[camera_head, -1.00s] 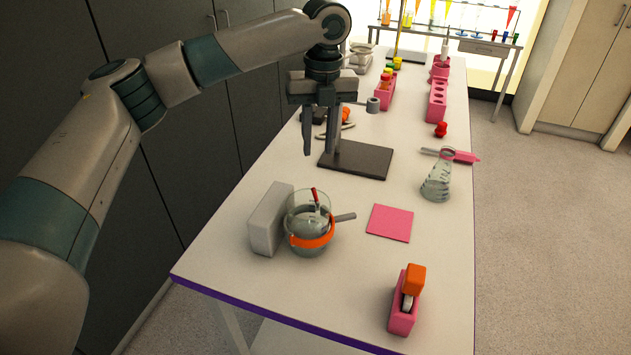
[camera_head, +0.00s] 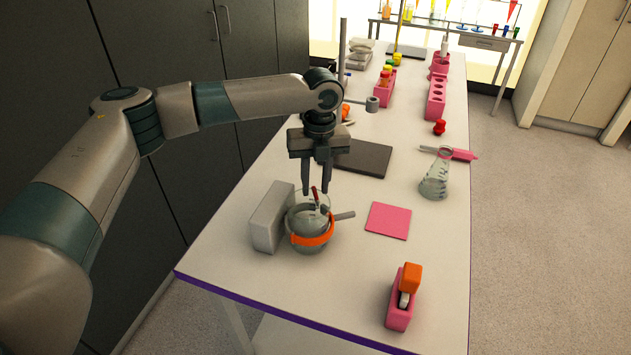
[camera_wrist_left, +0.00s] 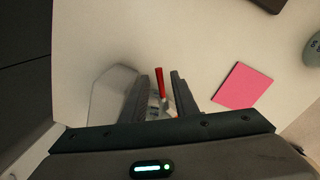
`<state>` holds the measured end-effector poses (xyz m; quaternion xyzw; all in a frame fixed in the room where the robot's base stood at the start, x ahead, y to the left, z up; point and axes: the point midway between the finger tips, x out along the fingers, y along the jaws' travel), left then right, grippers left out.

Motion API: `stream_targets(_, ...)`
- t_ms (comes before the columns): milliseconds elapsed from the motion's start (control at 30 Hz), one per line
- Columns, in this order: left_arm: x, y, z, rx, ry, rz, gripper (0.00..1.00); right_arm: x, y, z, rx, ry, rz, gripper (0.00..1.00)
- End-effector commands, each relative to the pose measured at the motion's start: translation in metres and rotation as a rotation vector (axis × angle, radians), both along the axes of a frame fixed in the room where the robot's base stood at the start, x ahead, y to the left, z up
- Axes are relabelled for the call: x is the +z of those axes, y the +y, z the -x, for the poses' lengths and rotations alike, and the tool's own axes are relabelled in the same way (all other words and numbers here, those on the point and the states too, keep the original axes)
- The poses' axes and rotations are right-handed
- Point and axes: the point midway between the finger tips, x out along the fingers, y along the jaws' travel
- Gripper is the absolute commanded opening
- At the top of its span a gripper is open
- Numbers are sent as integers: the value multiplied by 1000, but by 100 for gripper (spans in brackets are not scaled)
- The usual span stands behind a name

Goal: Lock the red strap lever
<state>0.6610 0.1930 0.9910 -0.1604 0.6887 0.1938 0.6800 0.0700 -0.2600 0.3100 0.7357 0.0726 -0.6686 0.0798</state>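The red strap lever (camera_head: 315,194) stands up, slightly tilted, at the top of a round glass flask (camera_head: 308,217) with an orange strap (camera_head: 313,240) around its body. My left gripper (camera_head: 317,191) is open above the flask, its two fingers pointing down, close to the lever. In the left wrist view the red lever (camera_wrist_left: 159,82) shows between the two open fingers (camera_wrist_left: 164,95), with nothing gripped. Whether a finger touches the lever cannot be told. The fingers hide part of the flask. My right gripper is not in view.
A grey-white block (camera_head: 272,217) stands just left of the flask. A pink square mat (camera_head: 388,220) lies to its right and a dark plate (camera_head: 365,158) behind. A conical flask (camera_head: 435,175) and a pink holder with an orange top (camera_head: 403,297) stand further right.

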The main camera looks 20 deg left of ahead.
Motion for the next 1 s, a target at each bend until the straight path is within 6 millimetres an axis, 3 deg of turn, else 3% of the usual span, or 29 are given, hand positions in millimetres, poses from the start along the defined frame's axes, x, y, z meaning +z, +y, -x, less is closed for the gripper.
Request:
stream_targets(133,0,0,0,0,0,0,27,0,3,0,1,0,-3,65)
stream_targets(267,0,0,0,0,0,0,0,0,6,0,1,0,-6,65)
stream_targets(667,2,1,0,23,0,0,0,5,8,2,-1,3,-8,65)
stream_targets(1000,6,6,4,178,2,1,0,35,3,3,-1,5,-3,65)
